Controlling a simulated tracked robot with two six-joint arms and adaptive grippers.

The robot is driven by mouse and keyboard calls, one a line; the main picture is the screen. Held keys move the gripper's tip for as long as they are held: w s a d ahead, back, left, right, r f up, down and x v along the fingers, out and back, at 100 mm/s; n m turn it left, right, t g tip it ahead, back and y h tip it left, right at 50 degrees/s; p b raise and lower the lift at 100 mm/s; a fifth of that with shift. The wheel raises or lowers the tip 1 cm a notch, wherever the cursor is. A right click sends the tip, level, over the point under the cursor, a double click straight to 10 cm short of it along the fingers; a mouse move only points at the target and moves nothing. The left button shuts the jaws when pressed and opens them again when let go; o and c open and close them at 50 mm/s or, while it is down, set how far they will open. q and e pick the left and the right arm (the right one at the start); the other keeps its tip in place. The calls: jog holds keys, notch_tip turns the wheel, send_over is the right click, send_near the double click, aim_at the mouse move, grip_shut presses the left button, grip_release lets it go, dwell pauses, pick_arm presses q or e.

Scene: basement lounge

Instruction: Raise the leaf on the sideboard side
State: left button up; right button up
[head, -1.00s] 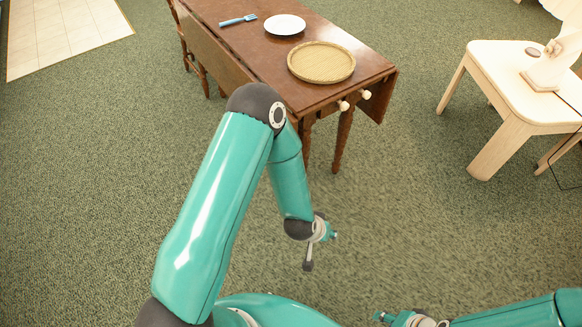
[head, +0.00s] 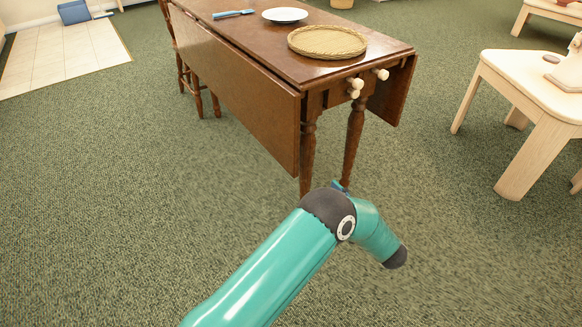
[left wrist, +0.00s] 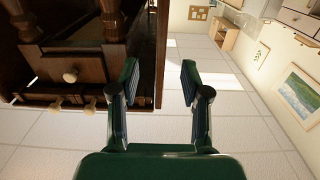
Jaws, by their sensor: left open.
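The brown drop-leaf table (head: 330,72) stands ahead with both leaves hanging. Its left leaf (head: 235,90) faces me on the long side; its right leaf (head: 393,92) hangs at the far side. In the left wrist view, which is upside down, a hanging leaf (left wrist: 162,50) shows nearly edge-on as a narrow brown strip. It appears between the fingers of my left gripper (left wrist: 160,82), which is open and empty; I cannot tell the distance. In the head view my left arm mostly hides that gripper, below the table's near end. My right gripper is out of view.
A woven tray (head: 327,42), white plate (head: 284,15) and blue fork (head: 232,13) lie on the table. Pale knobs (head: 355,87) stick out at its near end. A chair (head: 190,80) stands left, a pale table (head: 540,90) right. A drawered cabinet (left wrist: 298,18) shows in the wrist view.

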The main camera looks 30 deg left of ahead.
aim_at(298, 162)
pick_arm(q)
jog(key=b+x, duration=0.4)
jog(key=x, duration=1.1)
jog(key=shift+w+a, duration=0.1)
jog(key=shift+a, duration=0.25)
jog(key=shift+w+a, duration=0.2)
jog(key=shift+a, duration=0.25)
jog(key=shift+r, duration=0.1)
grip_shut()
